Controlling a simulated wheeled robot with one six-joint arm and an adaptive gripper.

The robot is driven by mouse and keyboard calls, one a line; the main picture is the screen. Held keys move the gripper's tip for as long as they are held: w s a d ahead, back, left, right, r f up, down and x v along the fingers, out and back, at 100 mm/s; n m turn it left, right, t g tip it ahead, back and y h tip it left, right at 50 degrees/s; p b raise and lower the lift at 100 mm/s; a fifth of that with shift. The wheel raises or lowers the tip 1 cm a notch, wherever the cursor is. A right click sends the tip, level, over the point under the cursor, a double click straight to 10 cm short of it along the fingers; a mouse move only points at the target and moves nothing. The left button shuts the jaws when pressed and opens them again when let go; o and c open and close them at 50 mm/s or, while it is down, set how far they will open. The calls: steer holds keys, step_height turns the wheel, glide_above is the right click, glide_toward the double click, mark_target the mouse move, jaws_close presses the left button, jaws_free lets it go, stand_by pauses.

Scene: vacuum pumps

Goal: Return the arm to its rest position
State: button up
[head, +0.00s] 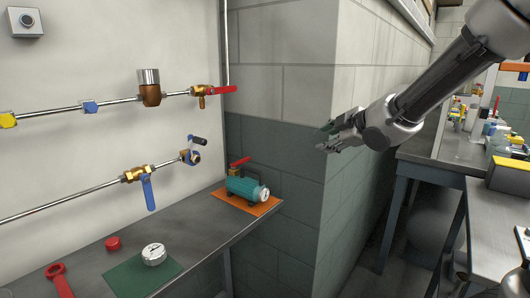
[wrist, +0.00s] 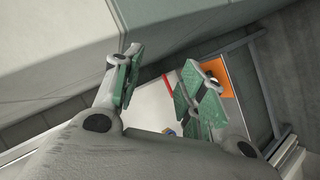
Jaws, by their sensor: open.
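My gripper (head: 329,136) hangs in the air at the upper right of the head view, in front of the corner of the block wall. Its fingers are apart and nothing is between them. In the wrist view my gripper (wrist: 165,85) shows two green-padded fingers spread, with part of the scene behind them. My arm reaches in from the upper right, bent down toward the left. The gripper is clear of the bench and touches nothing that I can see.
A green vacuum pump (head: 245,187) stands on an orange mat (head: 232,207) on the bench (head: 205,232). A gauge (head: 153,254) lies on a green mat (head: 122,279). Valved pipes run along the left wall. A cluttered bench (head: 440,147) stands at right. The block wall (head: 345,170) is close behind the gripper.

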steer(key=s+d+f+m+g+h, duration=0.3)
steer(key=s+d+m, duration=0.3)
steer(key=s+d, duration=0.25)
steer(key=s+d+f+m+g+h, duration=0.3)
steer(key=s+d+m, duration=0.35)
steer(key=s, duration=0.25)
steer(key=s+d+r+m, duration=0.1)
steer(key=s+m, duration=0.1)
steer(key=s, duration=0.4)
steer(key=s+d+r+m, duration=0.2)
steer(key=s, duration=0.5)
steer(key=shift+r+m+y, duration=0.15)
steer(key=shift+m+y, duration=0.2)
steer(key=shift+y, duration=0.05)
